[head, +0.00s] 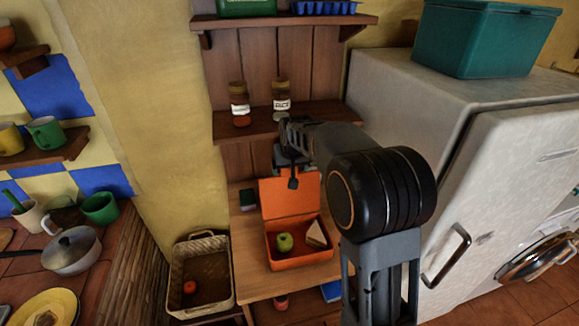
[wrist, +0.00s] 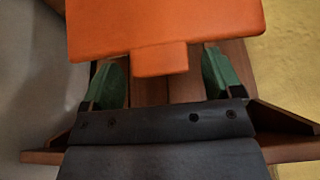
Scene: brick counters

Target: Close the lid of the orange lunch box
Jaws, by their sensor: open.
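The orange lunch box (head: 301,265) sits on a wooden shelf with its lid (head: 289,198) raised at the back. Inside are a green apple (head: 284,242) and a sandwich wedge (head: 316,235). My gripper (head: 292,178) is at the lid's top edge, partly hidden by my arm. In the wrist view the lid (wrist: 165,28) fills the upper middle. Its tab (wrist: 160,60) lies between the open green-tipped fingers of my gripper (wrist: 163,72), with gaps on both sides. I cannot tell whether anything touches the lid.
A wooden shelf (head: 258,125) with two jars, one jar (head: 240,104) left and one jar (head: 281,99) right, is above the box. A white fridge (head: 490,150) stands right. A wicker basket (head: 188,302) is lower left. A dark green item (head: 248,197) sits left of the lid.

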